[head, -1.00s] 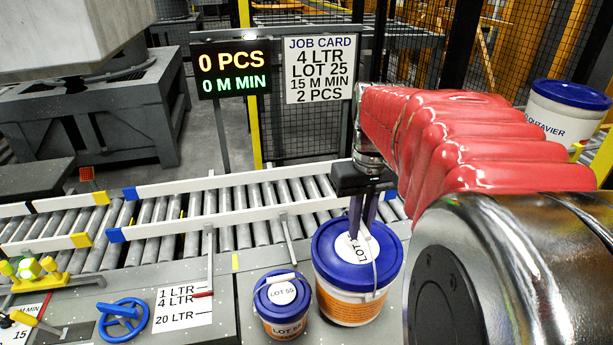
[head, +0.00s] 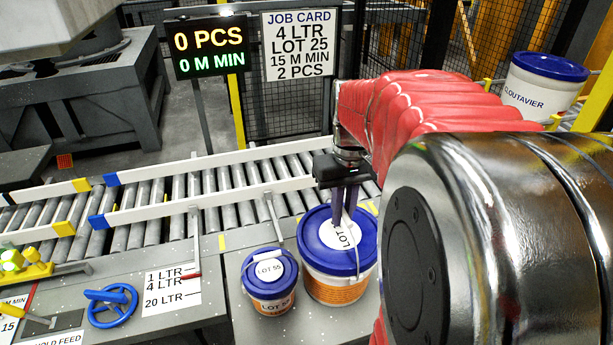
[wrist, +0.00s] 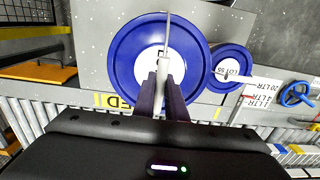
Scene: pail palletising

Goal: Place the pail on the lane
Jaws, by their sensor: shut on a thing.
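The larger pail (head: 336,255), orange and white with a blue lid and a round white LOT label, stands at the right end of the grey bench. My gripper (head: 345,218) reaches down over its lid, with its dark fingers shut on the pail's handle. The wrist view shows the fingers (wrist: 161,100) closed around the white handle (wrist: 163,50) above the blue lid (wrist: 128,55). A smaller pail (head: 270,282) marked LOT 55 stands to the left of the larger pail. The lane is a roller conveyor (head: 170,198) between white guide rails behind the bench.
A display (head: 210,48) reads 0 PCS. A blue handwheel (head: 110,306) and a size scale (head: 171,290) are on the bench. A white drum (head: 541,85) stands at the back right.

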